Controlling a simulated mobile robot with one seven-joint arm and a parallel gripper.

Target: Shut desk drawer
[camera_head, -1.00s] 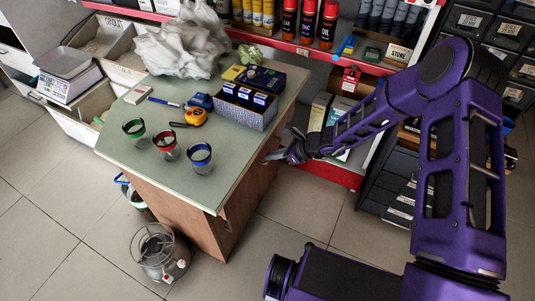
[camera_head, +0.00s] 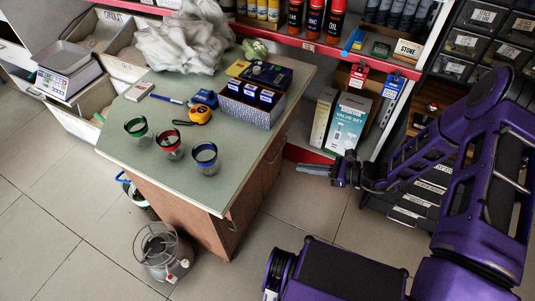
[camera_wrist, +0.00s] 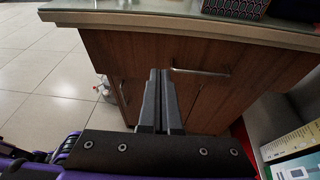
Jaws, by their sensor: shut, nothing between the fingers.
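The desk (camera_head: 165,95) has a green top and brown wooden sides. Its drawer front (camera_wrist: 135,50) shows in the wrist view just under the top, with a metal bar handle (camera_wrist: 200,72). The drawer front looks flush with the desk, with no open gap visible. In the head view the drawer face is seen at a steep slant, with the handle side (camera_head: 275,150) at the right. My gripper (camera_head: 300,169) is shut and empty, apart from the desk on its right. In the wrist view its closed fingers (camera_wrist: 158,75) point at the desk front, left of the handle.
Cups, a tape measure (camera_head: 200,113) and a patterned box of small blue boxes (camera_head: 250,102) stand on the desk. A red-edged shelf with valve-set boxes (camera_head: 347,125) is behind my gripper. A clear round machine (camera_head: 160,250) stands on the floor. Floor between desk and arm is free.

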